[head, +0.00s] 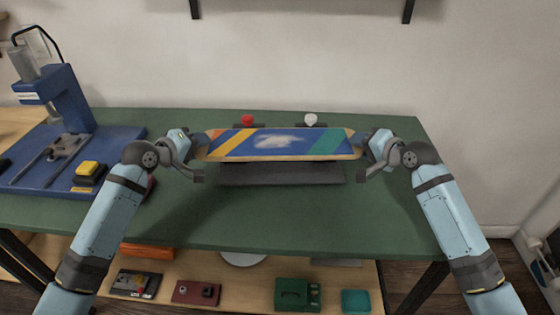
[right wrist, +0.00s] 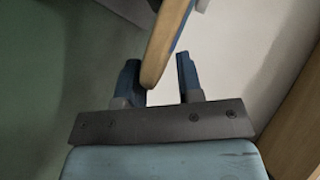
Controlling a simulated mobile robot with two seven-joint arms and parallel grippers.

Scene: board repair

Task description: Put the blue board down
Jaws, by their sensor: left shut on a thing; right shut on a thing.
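The blue board (head: 275,143) is a skateboard deck with orange, yellow and green stripes and a pale worn patch. It is held level between my two grippers, above a dark grey block or mat (head: 280,174) on the green table. My left gripper (head: 200,145) is shut on the board's left end. My right gripper (head: 364,146) is shut on its right end. In the right wrist view, the board's wooden edge (right wrist: 166,45) lies between the fingers of my right gripper (right wrist: 162,82). The gap under the board is hard to judge.
The green table (head: 300,225) is clear in front. A blue press machine (head: 65,110) with a yellow button (head: 88,169) stands at the left. A red knob (head: 247,119) and a white knob (head: 310,119) stand behind the board. A lower shelf (head: 225,290) holds several items.

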